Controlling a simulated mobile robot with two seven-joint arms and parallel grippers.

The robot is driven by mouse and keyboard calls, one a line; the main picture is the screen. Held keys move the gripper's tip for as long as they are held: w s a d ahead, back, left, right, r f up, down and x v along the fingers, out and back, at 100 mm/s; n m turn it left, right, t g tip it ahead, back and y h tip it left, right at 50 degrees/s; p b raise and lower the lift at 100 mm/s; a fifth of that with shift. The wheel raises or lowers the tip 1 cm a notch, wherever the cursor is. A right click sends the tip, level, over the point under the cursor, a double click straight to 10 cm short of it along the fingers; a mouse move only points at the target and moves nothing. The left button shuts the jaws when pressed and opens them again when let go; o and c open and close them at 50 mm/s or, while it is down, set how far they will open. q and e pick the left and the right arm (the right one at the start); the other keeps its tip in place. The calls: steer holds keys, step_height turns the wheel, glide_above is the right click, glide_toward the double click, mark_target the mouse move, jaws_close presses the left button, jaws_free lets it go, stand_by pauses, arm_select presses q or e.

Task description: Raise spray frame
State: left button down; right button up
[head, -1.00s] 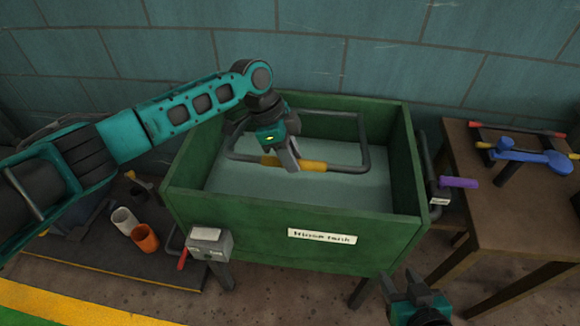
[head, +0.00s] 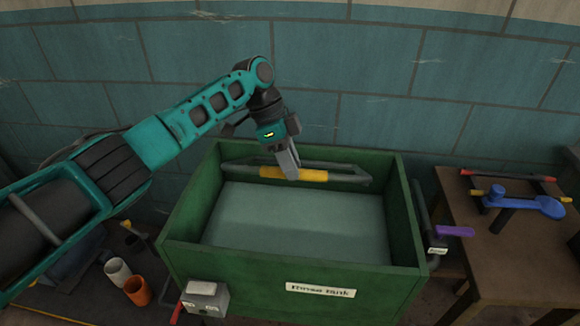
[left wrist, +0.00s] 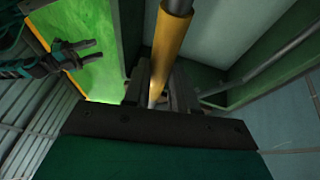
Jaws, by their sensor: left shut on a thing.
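The spray frame (head: 345,178) is a grey bar frame with a yellow grip sleeve (head: 306,175) on its front bar. It is tilted up near the back wall of the green tank (head: 300,235). My left gripper (head: 290,172) is shut on the yellow sleeve from above. In the left wrist view the sleeve (left wrist: 168,50) runs between the jaws. My right gripper shows at the upper left of the left wrist view (left wrist: 75,52), with its fingers apart; it is not in the head view now.
A grey box with a red lever (head: 204,297) is on the tank's front left. A purple-handled lever (head: 452,231) is at its right side. A wooden table (head: 500,240) with a blue tool (head: 525,203) stands right. White and orange cups (head: 138,290) stand at lower left.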

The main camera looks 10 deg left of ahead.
arm_select(q)
steer(key=shift+w+a+f, duration=0.15)
steer(key=shift+w, duration=0.05)
steer(key=c, duration=0.9)
jaws_free()
steer(key=shift+w+f, duration=0.1)
steer(key=v, duration=1.3)
